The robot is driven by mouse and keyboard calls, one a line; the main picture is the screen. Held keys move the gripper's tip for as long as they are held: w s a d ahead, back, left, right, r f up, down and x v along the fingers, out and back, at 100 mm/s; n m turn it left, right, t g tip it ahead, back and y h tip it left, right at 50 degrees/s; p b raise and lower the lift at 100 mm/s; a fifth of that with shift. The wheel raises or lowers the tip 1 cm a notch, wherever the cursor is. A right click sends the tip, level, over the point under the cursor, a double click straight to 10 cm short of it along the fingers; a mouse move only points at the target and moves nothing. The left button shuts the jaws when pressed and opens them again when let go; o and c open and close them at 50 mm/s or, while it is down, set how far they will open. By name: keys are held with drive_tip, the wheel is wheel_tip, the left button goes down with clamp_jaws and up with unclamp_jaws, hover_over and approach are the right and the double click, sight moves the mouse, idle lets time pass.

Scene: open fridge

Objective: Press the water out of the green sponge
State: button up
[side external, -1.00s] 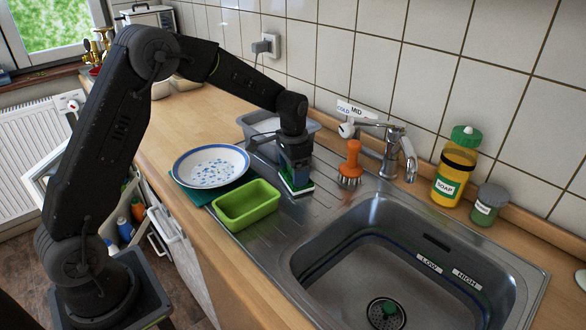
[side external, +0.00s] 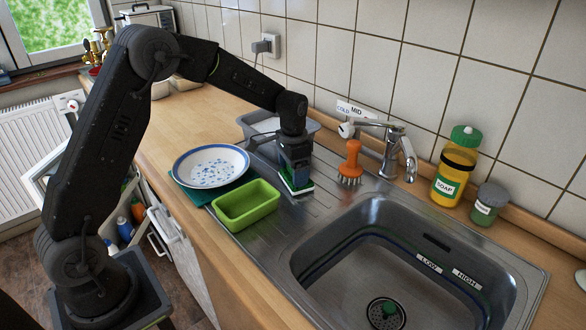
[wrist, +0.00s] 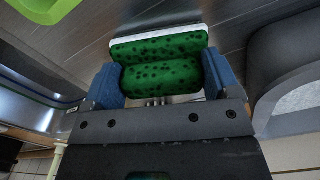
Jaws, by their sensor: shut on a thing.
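The green sponge (side external: 301,190) is at the lower end of my gripper (side external: 293,178), over the ribbed drainboard (side external: 327,213) left of the sink basin. In the wrist view the sponge (wrist: 158,52) is green with dark spots and has a white layer along one edge. The blue fingers of my gripper (wrist: 163,80) are shut on it from both sides, and its green face bulges with a crease across it. I cannot tell whether the sponge touches the drainboard. No water shows coming from it.
A green tray (side external: 246,205) and a blue-rimmed plate (side external: 210,166) are left of my gripper. A grey tub (side external: 247,126) is behind it. An orange brush (side external: 351,163) and the tap (side external: 388,150) stand to the right. The sink basin (side external: 400,240) is empty of dishes.

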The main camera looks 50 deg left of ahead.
drive_tip(key=shift+r, duration=3.45)
